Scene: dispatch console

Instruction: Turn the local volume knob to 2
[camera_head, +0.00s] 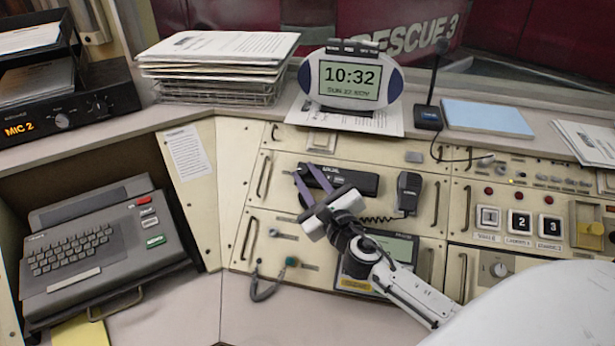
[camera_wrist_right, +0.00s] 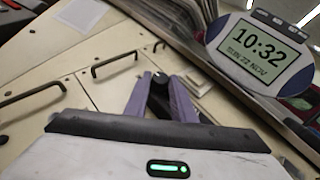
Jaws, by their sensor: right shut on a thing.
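My right gripper (camera_head: 305,172) reaches the left end of a black radio unit (camera_head: 350,180) on the cream console front. In the wrist view the purple fingers of this gripper (camera_wrist_right: 160,84) are shut on a small dark knob (camera_wrist_right: 160,77), which shows between their tips. In the head view the fingers and hand hide that knob. I cannot read any label or scale there, so its setting cannot be told. My left gripper is not in view.
A handset (camera_head: 408,192) with a coiled cord hangs right of the radio unit. A screen device (camera_head: 398,247) sits below my wrist. A clock (camera_head: 350,82) and paper stack (camera_head: 215,65) stand on the ledge above. Drawer handles (camera_head: 265,175) stick out nearby.

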